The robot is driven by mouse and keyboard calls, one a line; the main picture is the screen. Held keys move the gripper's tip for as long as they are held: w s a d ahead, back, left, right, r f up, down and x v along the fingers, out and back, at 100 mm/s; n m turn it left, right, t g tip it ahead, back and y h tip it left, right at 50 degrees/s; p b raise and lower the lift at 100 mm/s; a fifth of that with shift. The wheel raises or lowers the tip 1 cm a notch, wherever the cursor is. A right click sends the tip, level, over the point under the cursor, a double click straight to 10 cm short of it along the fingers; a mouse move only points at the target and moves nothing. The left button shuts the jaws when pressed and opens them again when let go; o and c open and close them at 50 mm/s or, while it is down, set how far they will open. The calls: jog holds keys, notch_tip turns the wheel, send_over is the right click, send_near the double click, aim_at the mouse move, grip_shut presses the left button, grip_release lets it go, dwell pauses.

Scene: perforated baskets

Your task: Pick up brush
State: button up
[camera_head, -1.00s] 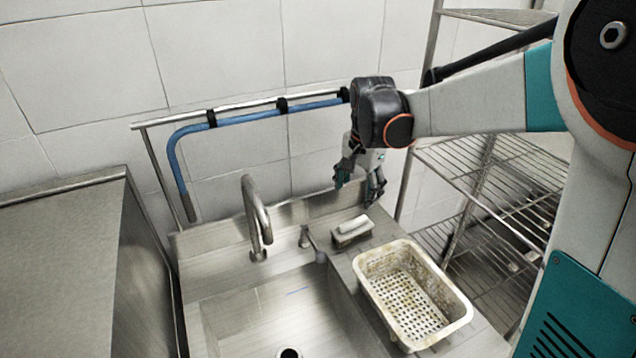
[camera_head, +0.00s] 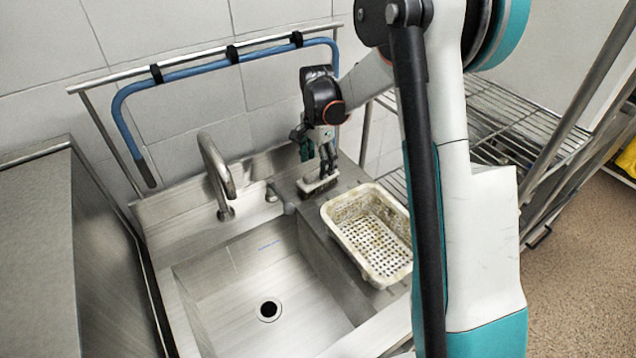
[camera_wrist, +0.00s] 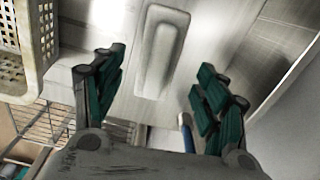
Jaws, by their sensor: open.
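The brush (camera_head: 318,184) lies on the steel counter beside the sink, between the faucet side and the basket. In the wrist view its pale, rounded oblong handle (camera_wrist: 162,50) shows ahead of my gripper, in line with the gap between the fingers. My gripper (camera_head: 318,152) hangs just above the brush in the head view. In the wrist view my gripper (camera_wrist: 157,90) is open, with teal-padded fingers to the left and right and nothing between the pads. I cannot tell the exact height left between fingertips and brush.
A worn perforated basket (camera_head: 392,278) stands on the counter close to the right of the brush. The sink basin (camera_head: 225,290) and faucet (camera_head: 218,175) are to the left. A blue hose (camera_head: 115,115) hangs on a rail behind. A wire shelf (camera_head: 490,110) stands at the right.

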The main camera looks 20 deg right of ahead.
aim_at(318, 171)
jog(key=shift+d+f+b, duration=0.1)
jog(key=shift+f+b, duration=1.2)
jog(key=shift+f, duration=1.85)
jog(key=c, duration=1.2)
